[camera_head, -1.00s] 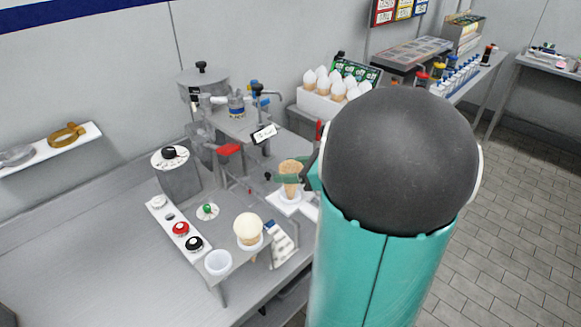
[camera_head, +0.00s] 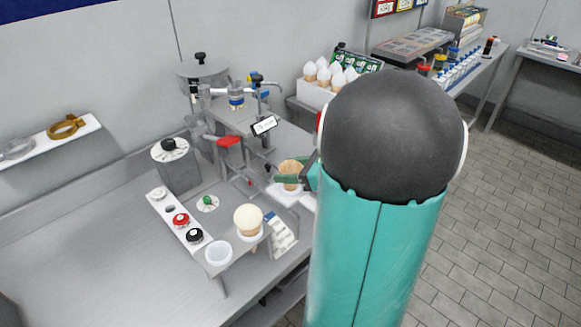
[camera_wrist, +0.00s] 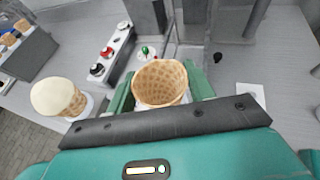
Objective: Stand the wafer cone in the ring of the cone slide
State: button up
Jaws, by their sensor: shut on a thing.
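The wafer cone (camera_head: 291,168) is tan with a waffle pattern. It stands upright, open end up, over the white cone slide (camera_head: 282,194) at the front of the machine. My gripper (camera_head: 289,179) has green fingers and is shut on the cone. In the wrist view the empty cone (camera_wrist: 160,80) sits between the two fingers (camera_wrist: 161,92), its wide mouth facing the camera. The cone's lower part and the slide's ring are mostly hidden, so I cannot tell whether the tip is inside the ring.
A red-handled machine (camera_head: 229,142) stands close behind my gripper.

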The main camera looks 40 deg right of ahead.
jog(key=shift+f, duration=1.15)
jog(key=o, duration=0.8)
jog(key=shift+c, duration=0.2)
jog(key=v, duration=1.3)
jog(key=shift+s, duration=0.4)
